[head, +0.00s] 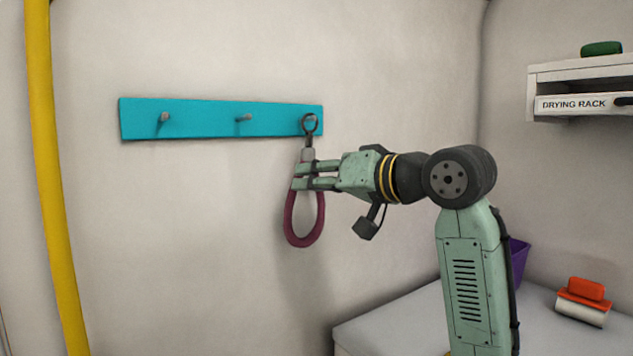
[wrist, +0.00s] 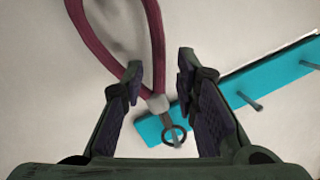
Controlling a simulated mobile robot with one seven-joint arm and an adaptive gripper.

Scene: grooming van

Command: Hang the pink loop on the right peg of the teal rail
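The teal rail (head: 185,118) is fixed to the wall and bears three pegs. The dark pink loop (head: 290,220) has a grey collar and a dark metal ring (head: 310,123) at its top. The ring appears around the right peg, and the loop hangs down below it. In the wrist view the ring (wrist: 174,135) overlaps the peg near the end of the rail (wrist: 210,110). My gripper (head: 299,176) is open, its fingers on either side of the loop just below the ring. In the wrist view, gaps show between both fingers and the collar (wrist: 158,104).
The left peg (head: 164,118) and the middle peg (head: 243,118) are bare. A yellow pole (head: 48,170) stands at the far left. A drying rack shelf (head: 575,72) is at the upper right. A grey counter (head: 400,315) below holds a purple bin (head: 518,262) and an orange-and-white item (head: 583,302).

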